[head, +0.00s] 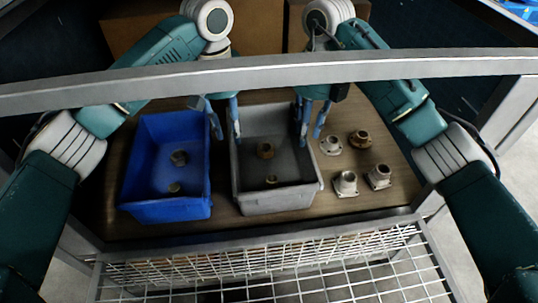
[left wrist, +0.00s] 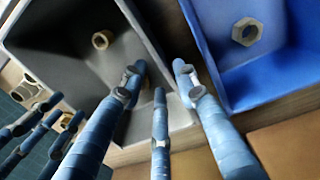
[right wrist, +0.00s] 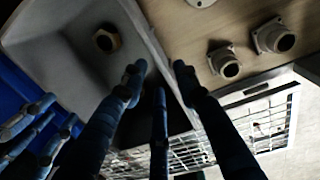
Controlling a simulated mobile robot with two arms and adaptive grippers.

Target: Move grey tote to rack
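The grey tote (head: 278,202) stands upright on the wooden table, right of the blue tote, with metal fittings inside. My left gripper (head: 223,122) is at its left wall, and my right gripper (head: 311,122) is at its right wall. Both point down with fingers apart. In the left wrist view, the grey tote (left wrist: 55,50) has its wall passing between the fingertips. In the right wrist view, its wall (right wrist: 158,55) likewise runs between the fingertips. No firm contact shows. A wire-mesh rack shelf (head: 270,250) lies at the bottom of the head view.
The blue tote (head: 165,210) stands close to the left, holding metal fittings. Several loose fittings, including one flanged piece (head: 345,183), stand on the table (head: 385,205) to the right. A grey metal bar (head: 270,72) crosses above the table. Cardboard boxes (head: 258,25) stand behind.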

